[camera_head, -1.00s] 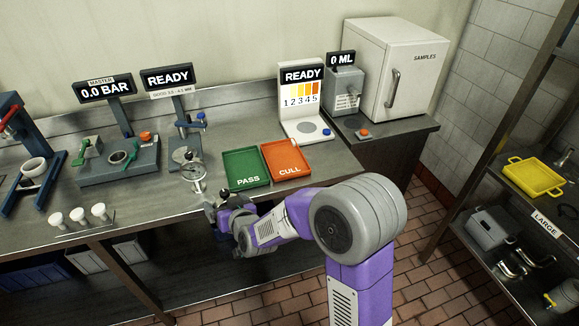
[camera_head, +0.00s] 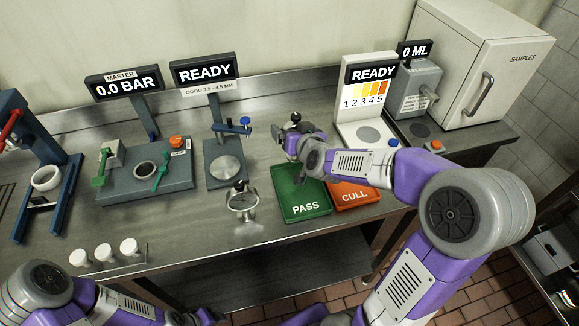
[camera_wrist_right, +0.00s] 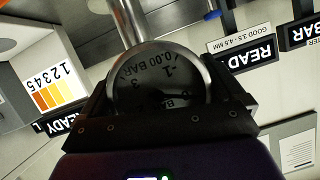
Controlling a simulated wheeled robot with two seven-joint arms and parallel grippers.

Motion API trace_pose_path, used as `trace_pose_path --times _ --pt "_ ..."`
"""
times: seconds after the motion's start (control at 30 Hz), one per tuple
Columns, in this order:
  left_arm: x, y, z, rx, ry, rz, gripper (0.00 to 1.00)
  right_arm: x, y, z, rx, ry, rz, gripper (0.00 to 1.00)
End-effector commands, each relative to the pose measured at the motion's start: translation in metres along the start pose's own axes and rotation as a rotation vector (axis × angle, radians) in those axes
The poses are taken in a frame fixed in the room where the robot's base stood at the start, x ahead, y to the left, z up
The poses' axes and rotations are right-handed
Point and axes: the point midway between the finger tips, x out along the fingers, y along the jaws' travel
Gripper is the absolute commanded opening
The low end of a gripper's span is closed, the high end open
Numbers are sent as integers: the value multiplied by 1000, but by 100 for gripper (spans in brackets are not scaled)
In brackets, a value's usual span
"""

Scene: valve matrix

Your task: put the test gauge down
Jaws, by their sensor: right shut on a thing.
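My right gripper (camera_head: 291,137) is over the bench, just behind the green PASS tray (camera_head: 303,208). In the right wrist view its jaws (camera_wrist_right: 160,108) are shut on a round gauge (camera_wrist_right: 158,80) with a metal rim, a dark dial and "0.00 BAR" on its face. A metal stem runs up from it in that view. In the head view the held gauge is mostly hidden by the gripper. A second round gauge (camera_head: 242,203) stands on the bench left of the PASS tray.
The red CULL tray (camera_head: 354,197) is partly behind my right arm. The thickness tester (camera_head: 226,168) and the master pressure station (camera_head: 147,178) stand to the left. The colour-chart stand (camera_head: 366,105) is to the right. Several white-capped pieces (camera_head: 104,252) stand near the front edge.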

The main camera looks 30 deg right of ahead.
Motion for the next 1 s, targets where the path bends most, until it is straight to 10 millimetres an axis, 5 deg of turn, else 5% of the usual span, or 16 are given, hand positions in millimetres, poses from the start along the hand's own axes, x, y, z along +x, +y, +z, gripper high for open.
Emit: trace_pose_path --times 0.1,0.53,1.0 --pt "14 -6 0 -1 -2 0 53 10 5 26 -2 -4 0 52" --pt "35 -13 -1 -1 -1 0 53 31 16 76 0 -3 0 52" --pt "39 -15 -2 0 0 0 53 35 18 85 0 1 -2 52"
